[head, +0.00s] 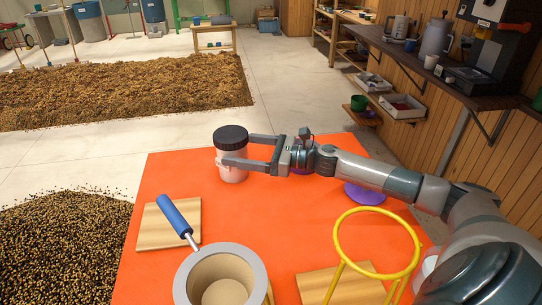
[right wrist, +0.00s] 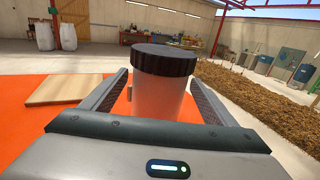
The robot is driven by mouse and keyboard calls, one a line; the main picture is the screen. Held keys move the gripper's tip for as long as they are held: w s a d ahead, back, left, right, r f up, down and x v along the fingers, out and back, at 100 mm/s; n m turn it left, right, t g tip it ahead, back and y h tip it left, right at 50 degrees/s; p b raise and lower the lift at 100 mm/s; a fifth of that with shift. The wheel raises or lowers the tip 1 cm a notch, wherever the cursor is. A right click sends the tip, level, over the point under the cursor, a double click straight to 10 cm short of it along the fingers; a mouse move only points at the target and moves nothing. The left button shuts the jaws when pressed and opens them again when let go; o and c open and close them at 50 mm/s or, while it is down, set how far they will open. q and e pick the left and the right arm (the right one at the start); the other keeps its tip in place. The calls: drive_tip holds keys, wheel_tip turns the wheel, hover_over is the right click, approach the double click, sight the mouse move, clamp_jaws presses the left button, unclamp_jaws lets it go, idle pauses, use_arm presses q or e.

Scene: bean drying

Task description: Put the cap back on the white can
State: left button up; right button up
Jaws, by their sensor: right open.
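The white can (head: 232,172) stands upright near the far left edge of the orange table (head: 285,215). The dark ribbed cap (head: 231,137) sits level on top of it; I cannot tell whether it is fully tightened. My right gripper (head: 240,150) is open, with its fingers reaching in from the right on either side of the can, below the cap. In the right wrist view the can (right wrist: 160,97) stands between the two fingers with gaps visible, and the cap (right wrist: 164,60) is above them. My left gripper is not in view.
A blue-handled tool (head: 174,216) lies over a wooden board (head: 155,232) at the left. A grey-rimmed round container (head: 250,256) and a yellow ring stand (head: 338,235) are at the front. A purple disc (head: 364,193) lies under my right arm. The table's middle is clear.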

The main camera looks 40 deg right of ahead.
drive_tip(key=b+v, duration=0.3)
drive_tip(key=v, duration=0.3)
drive_tip(key=shift+s+d+f, duration=0.15)
drive_tip(key=shift+s, duration=0.15)
drive_tip(key=shift+b+v, duration=0.35)
drive_tip(key=shift+v, duration=1.05)
